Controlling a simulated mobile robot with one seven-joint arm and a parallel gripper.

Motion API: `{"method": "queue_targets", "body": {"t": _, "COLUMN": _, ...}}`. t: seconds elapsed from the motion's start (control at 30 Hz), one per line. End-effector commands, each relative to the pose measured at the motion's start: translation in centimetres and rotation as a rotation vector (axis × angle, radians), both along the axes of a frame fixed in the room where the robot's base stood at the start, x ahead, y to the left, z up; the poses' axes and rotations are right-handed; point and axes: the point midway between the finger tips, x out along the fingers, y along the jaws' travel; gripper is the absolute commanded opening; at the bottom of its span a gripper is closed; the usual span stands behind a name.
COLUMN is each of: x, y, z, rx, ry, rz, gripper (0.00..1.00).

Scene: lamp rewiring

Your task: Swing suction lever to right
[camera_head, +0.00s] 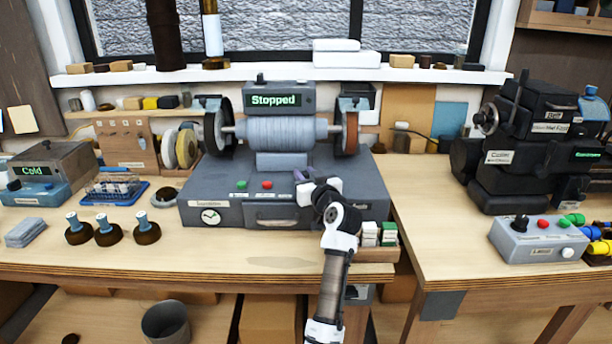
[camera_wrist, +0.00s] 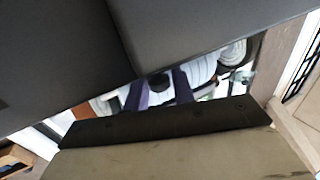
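I cannot make out a suction lever for sure. The dark grey grinder base (camera_head: 350,190) stands on the bench under a display reading "Stopped" (camera_head: 272,100). Its front carries a round gauge (camera_head: 210,216), a green button (camera_head: 241,185) and a red button (camera_head: 267,184). My gripper (camera_head: 301,176) is over the front of this base, right of the red button, its purple fingertips toward the machine. In the wrist view, the fingers of my gripper (camera_wrist: 160,92) are apart, with a small dark piece (camera_wrist: 158,82) at the gap. Whether they hold it is unclear.
A drum with wheels at both ends stands just behind my gripper. Small boxes (camera_head: 378,234) sit to its right. A black machine (camera_head: 520,150) and a grey control box (camera_head: 537,240) stand at the right. The front bench strip (camera_head: 180,262) is clear.

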Motion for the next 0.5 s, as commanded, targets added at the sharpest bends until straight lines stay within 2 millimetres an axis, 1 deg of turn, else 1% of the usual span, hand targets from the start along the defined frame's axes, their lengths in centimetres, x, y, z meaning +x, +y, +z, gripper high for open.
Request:
{"method": "queue_targets", "body": {"t": 0.03, "x": -0.01, "y": -0.01, "z": 0.00, "rx": 0.000, "ry": 0.000, "rz": 0.000, "gripper": 0.18}}
{"method": "queue_targets", "body": {"t": 0.17, "x": -0.01, "y": -0.02, "z": 0.00, "rx": 0.000, "ry": 0.000, "rz": 0.000, "gripper": 0.01}}
{"method": "queue_targets", "body": {"t": 0.5, "x": 0.09, "y": -0.32, "z": -0.35, "rx": 0.002, "ry": 0.000, "rz": 0.023, "gripper": 0.00}}
